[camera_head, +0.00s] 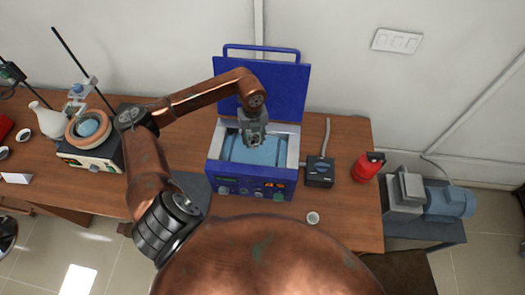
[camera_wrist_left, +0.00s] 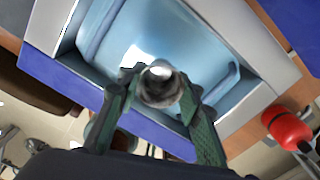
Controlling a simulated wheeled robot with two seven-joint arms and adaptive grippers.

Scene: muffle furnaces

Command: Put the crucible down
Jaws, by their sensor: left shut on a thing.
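In the head view the gripper hides the crucible. My right gripper is not in view.
The device's blue lid (camera_head: 275,88) stands open behind the arm. A hotplate (camera_head: 92,152) with a bowl and flask stands left.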

